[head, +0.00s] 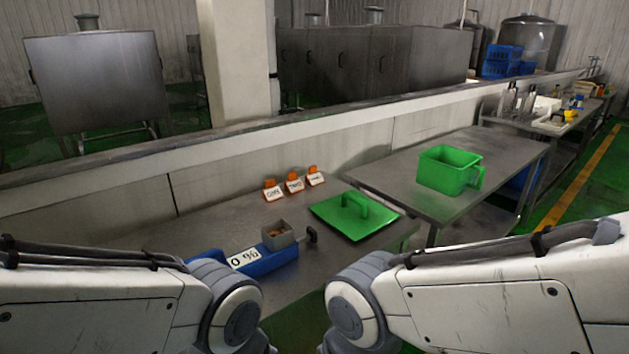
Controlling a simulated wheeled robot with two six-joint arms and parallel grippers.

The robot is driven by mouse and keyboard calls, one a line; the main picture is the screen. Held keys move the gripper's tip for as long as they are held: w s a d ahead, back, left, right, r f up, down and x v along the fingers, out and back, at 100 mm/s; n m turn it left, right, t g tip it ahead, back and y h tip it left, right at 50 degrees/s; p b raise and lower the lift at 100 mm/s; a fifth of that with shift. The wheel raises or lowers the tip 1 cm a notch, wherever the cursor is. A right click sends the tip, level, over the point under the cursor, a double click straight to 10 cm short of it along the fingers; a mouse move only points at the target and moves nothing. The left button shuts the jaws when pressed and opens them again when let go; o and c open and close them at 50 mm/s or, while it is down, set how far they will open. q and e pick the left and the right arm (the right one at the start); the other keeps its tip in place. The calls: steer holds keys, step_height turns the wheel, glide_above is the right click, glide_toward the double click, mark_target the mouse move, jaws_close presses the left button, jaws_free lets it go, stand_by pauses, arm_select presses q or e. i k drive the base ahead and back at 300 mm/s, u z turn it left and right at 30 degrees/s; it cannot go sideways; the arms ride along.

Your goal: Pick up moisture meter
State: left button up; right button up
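The moisture meter appears to be the blue device (272,264) with a white panel reading about "0 %". It lies on the near metal table, low and left of centre. A square metal cup (279,236) with brownish contents stands at its far side, with a dark knob to its right. My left arm's joint hides the device's near left part. Both arms show at the bottom of the picture, folded with joints near the table's front edge. Neither gripper can be seen.
A green square plate with a handle (354,216) lies right of the device. Three orange-clipped signs (294,184) stand behind. A green bucket (450,169) stands on the second table (400,180). A low wall (230,157) runs behind both tables.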

mark_target(278, 246)
steer(key=z, duration=0.1)
steer(key=i, duration=0.85)
steer(key=u, duration=0.6)
